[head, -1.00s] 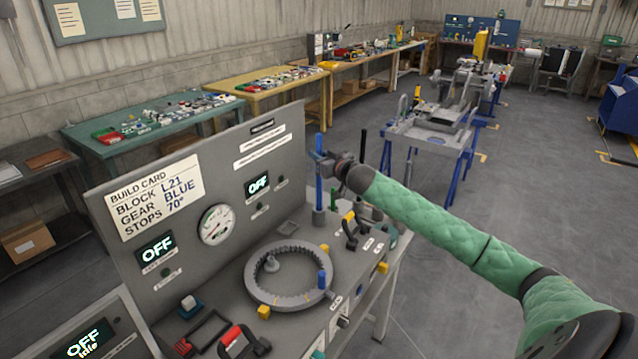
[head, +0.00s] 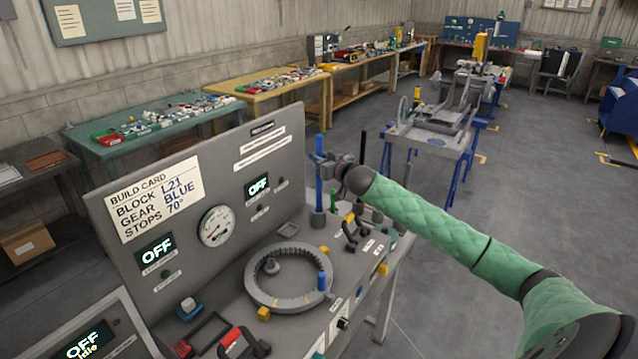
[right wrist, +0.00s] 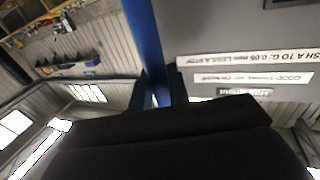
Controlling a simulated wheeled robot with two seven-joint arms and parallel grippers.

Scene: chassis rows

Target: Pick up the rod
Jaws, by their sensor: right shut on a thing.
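A blue rod (head: 319,185) stands upright in a grey socket (head: 317,219) at the back right corner of the grey bench. My right gripper (head: 321,160) is at the upper part of the rod, with its fingers closed around it. In the right wrist view the blue rod (right wrist: 147,45) runs up between the two fingers. The rod's lower end is hidden in the socket. My left gripper is not in view.
A grey ring (head: 290,278) with inner teeth lies on the bench, with a short blue peg (head: 322,279) at its right. An upright panel (head: 215,190) with a build card stands behind. A dark rod (head: 362,147) stands right of the gripper.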

